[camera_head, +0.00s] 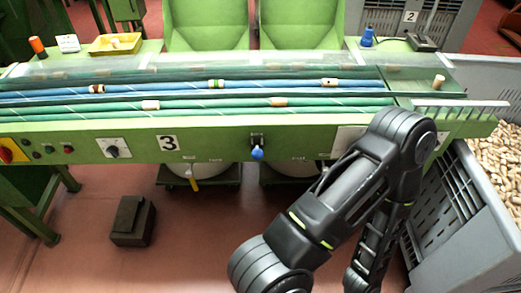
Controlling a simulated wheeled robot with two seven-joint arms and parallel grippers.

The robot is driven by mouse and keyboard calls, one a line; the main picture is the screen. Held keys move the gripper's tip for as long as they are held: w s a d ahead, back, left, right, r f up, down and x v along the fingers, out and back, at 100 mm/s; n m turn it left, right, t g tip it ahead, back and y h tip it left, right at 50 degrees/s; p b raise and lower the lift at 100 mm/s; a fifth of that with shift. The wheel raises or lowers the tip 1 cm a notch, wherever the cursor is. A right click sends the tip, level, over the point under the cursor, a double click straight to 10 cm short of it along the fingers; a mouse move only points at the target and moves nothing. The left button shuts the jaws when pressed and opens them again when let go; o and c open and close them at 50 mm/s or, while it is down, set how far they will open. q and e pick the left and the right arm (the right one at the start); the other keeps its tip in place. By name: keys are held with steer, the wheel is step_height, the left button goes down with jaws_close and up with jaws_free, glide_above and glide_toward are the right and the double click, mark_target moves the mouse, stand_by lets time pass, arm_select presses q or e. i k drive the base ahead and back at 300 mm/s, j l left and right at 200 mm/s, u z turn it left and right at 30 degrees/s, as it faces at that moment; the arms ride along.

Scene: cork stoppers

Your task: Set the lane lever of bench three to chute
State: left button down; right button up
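Bench three (205,137) is a green bench across the view, with a "3" plate on its front. A small lever with a blue knob (257,153) hangs from a dark bracket at the middle of the front face. The knob points down, between two small labels too small to read. My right arm is folded in front of the bench's right part, with its elbow near the front edge. Its lower end runs out of the bottom of the view, so its gripper is not seen. My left arm is not in view.
A black rotary switch (114,150) and a red knob (7,153) sit on the bench front, left. Corks ride on blue and green belts under a clear cover. A dark block (132,222) lies on the floor. A grey crate of corks (440,235) stands right.

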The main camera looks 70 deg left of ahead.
mark_target(256, 154)
steer(key=u, duration=0.45)
steer(key=j+u, duration=0.15)
steer(key=u, duration=0.8)
steer(key=i+u, duration=0.1)
steer(key=u, duration=0.4)
steer(key=j+u, duration=0.1)
steer(key=u, duration=0.35)
